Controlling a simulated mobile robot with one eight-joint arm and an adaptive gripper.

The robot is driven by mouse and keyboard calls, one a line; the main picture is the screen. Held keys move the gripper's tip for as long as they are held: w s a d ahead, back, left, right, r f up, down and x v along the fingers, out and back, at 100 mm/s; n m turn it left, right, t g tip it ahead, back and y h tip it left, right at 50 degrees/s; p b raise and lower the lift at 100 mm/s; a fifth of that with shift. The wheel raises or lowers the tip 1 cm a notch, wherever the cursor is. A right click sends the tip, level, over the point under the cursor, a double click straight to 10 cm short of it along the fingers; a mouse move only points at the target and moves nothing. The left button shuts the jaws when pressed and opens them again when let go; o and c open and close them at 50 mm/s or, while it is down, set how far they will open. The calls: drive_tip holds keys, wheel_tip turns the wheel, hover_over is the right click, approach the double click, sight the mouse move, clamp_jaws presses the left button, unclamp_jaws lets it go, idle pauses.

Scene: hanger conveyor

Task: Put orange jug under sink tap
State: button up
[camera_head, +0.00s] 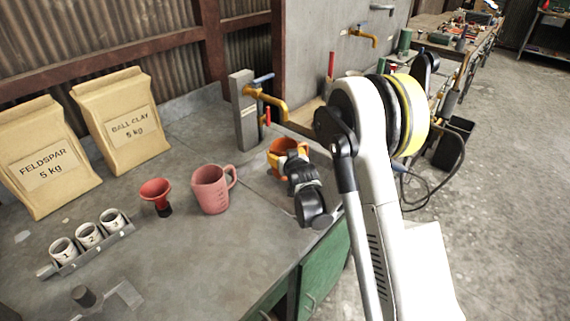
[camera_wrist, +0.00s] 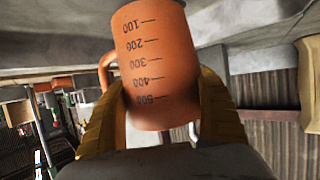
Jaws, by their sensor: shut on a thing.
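The orange jug (camera_head: 284,146) is in my gripper (camera_head: 290,160), close to the sink tap at the right end of the counter. In the wrist view the jug (camera_wrist: 155,60) fills the middle, with black volume marks that appear upside down. The yellow fingers of my gripper (camera_wrist: 160,110) press on both its sides. The yellow sink tap (camera_head: 268,101) is fixed to a grey post, with a blue lever on top and a red handle below. In the head view the jug shows just below and right of the spout. My gripper hides part of the jug and the surface beneath it.
A pink jug (camera_head: 212,188), a red funnel (camera_head: 156,194) and a rack of numbered cups (camera_head: 88,240) stand left on the counter (camera_head: 215,265). Two paper sacks (camera_head: 122,125) stand behind them. Another yellow tap (camera_head: 362,37) is on the wall farther back. The counter's front middle is clear.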

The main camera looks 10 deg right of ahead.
wheel_tip(320, 180, down, 4)
drive_tip(key=shift+r+b, duration=0.25)
drive_tip(key=shift+b, duration=0.4)
drive_tip(key=shift+r, duration=0.1)
drive_tip(key=o, duration=1.3)
